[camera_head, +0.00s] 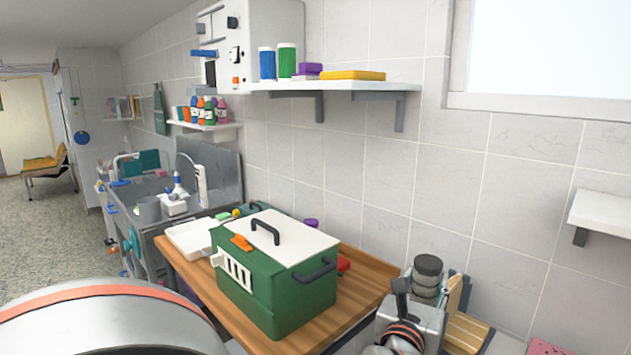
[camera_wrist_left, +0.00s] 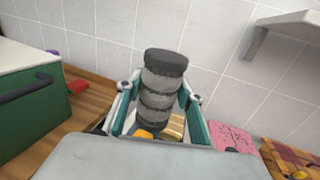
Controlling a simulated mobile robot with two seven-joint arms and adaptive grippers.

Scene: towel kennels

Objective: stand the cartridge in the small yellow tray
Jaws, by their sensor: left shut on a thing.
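My left gripper (camera_wrist_left: 160,100) is shut on a dark grey ridged cylinder, which I take for the cartridge (camera_wrist_left: 163,65). Its black top points up and it looks nearly upright. In the head view the cartridge (camera_head: 428,268) shows above my left gripper (camera_head: 425,293), near the right end of the wooden counter. Its lower end is hidden by the gripper. My right gripper is in neither view.
A green carrier with a white lid (camera_head: 275,285) stands on the wooden counter (camera_head: 365,290), left of the gripper. A wooden slatted item (camera_head: 466,332) is close to the gripper's right. A wall shelf (camera_head: 335,86) holds bottles and a flat yellow item (camera_head: 352,75).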

